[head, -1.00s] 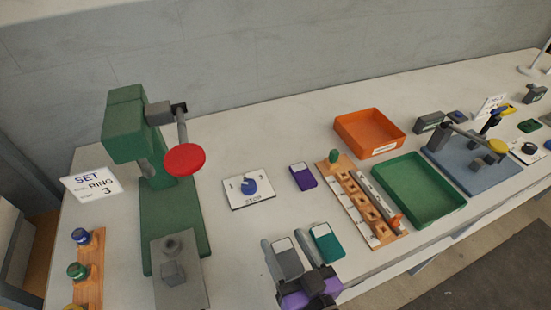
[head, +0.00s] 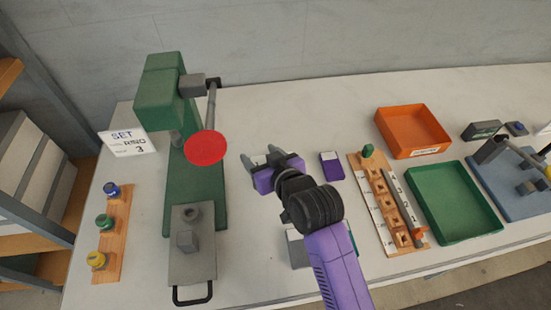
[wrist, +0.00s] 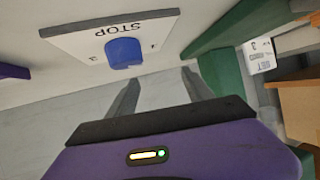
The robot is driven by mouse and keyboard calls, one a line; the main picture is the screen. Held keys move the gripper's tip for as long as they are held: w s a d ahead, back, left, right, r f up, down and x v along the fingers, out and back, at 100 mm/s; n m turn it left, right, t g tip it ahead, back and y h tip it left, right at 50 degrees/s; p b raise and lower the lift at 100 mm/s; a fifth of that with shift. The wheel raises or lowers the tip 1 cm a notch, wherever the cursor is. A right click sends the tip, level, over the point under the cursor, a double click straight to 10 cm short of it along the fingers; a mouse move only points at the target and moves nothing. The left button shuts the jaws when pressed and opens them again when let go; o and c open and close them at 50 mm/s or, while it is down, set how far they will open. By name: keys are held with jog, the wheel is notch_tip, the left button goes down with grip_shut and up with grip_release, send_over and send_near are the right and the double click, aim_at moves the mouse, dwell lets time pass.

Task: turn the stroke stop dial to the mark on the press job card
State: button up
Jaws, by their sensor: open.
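The stroke stop dial is a blue knob (wrist: 123,52) on a white plate marked STOP (wrist: 80,38), upside down in the wrist view. Small marks flank the knob; its pointer direction is not clear. In the head view my gripper and arm hide the dial. My gripper (head: 260,156) is open and empty. In the wrist view its two grey fingers (wrist: 160,82) point toward the plate, with the knob just beyond the left fingertip, apparently not touching. The job card (head: 128,143) reads SET, RING and 3, with smaller text unreadable. It stands left of the green press (head: 187,185).
The press lever's red disc (head: 206,147) is left of my gripper. A purple-and-white item (head: 331,165) lies to its right. Further right are a wooden rack (head: 386,205), an orange tray (head: 413,130) and a green tray (head: 455,203). A knob rack (head: 112,235) is at left.

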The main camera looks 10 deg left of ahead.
jog(key=a+n+g, duration=0.1)
jog(key=w+a+f+n+g, duration=0.1)
jog(key=g, duration=0.1)
jog(key=shift+w+a+f+h, duration=0.1)
jog(key=shift+w+a+h, duration=0.05)
jog(key=shift+a+h, duration=0.2)
jog(key=shift+w+a+f+n+g+h+p, duration=0.1)
jog(key=shift+n+g+h+p, duration=0.25)
jog(key=shift+g, duration=0.35)
jog(key=shift+n+g+h, duration=0.35)
jog(key=shift+g+h, duration=0.05)
jog(key=shift+g, duration=0.2)
jog(key=d+r+g+h, duration=0.1)
jog(key=d+r, duration=0.1)
jog(key=s+d+r+n+g+h, duration=0.1)
jog(key=d+r+g+h, duration=0.1)
jog(key=d+r+n+g+h+p, duration=0.1)
jog(key=d+r+h, duration=0.1)
jog(key=shift+s+d+r+g, duration=0.1)
jog(key=shift+s+r+g, duration=0.05)
jog(key=shift+r+g, duration=0.2)
jog(key=shift+s+d, duration=0.1)
jog(key=shift+f+b, duration=0.75)
jog(key=shift+f, duration=3)
grip_shut()
